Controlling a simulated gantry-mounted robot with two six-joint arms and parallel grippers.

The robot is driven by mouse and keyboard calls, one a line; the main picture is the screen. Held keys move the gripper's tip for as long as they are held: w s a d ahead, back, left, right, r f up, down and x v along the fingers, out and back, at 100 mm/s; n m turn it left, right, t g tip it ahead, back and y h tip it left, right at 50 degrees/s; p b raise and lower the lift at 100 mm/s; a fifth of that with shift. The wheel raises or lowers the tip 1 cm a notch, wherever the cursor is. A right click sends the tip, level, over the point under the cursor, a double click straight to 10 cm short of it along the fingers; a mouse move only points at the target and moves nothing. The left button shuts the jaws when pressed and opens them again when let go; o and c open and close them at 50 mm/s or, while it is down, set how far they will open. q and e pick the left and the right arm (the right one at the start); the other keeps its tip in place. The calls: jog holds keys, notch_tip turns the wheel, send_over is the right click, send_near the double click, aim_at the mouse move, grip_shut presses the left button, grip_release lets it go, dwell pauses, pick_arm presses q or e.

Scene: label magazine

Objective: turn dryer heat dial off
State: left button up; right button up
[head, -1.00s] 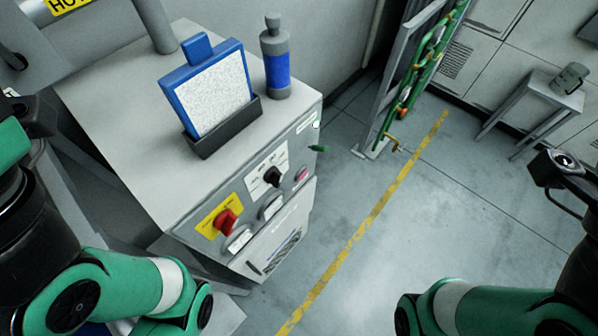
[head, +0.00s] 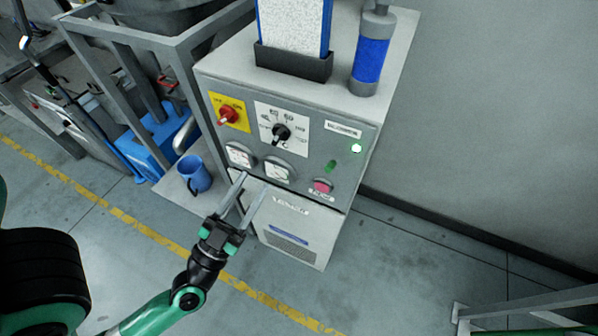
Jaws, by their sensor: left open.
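The dryer cabinet (head: 345,128) stands in the middle of the head view with its grey control panel facing me. The black heat dial (head: 281,134) sits on a white scale plate near the panel's upper middle. Its exact setting is too small to read. My left gripper (head: 249,190) is in front of the cabinet, below and left of the dial. Its two long fingers are apart with nothing between them, pointing up toward the panel below the gauges. I cannot tell if they touch it. My right gripper is not in view.
A red switch (head: 228,115) on a yellow plate is left of the dial. Two gauges (head: 277,170) are below it, and a pink-red button (head: 322,186) is lower right.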

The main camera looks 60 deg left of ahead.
aim_at(275, 142)
pick_arm(q)
notch_tip(275, 142, down, 3)
jog(key=s+a+g, duration=0.1)
jog(key=s+a, duration=0.1)
jog(key=p+x, duration=0.1)
jog(key=x, duration=0.2)
jog(key=p+x, duration=0.1)
jog(key=x, duration=0.3)
jog(key=p+x, duration=0.1)
jog(key=x, duration=0.3)
jog(key=shift+w+d+r, duration=0.1)
jog(key=shift+d+r, duration=0.15)
jog(key=shift+r, duration=0.1)
jog(key=shift+w+a, duration=0.2)
jog(key=shift+w, duration=0.1)
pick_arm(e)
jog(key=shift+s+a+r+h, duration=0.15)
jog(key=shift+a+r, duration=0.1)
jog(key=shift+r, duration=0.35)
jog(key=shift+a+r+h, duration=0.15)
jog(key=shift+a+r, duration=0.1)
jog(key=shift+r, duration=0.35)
pick_arm(q)
grip_shut()
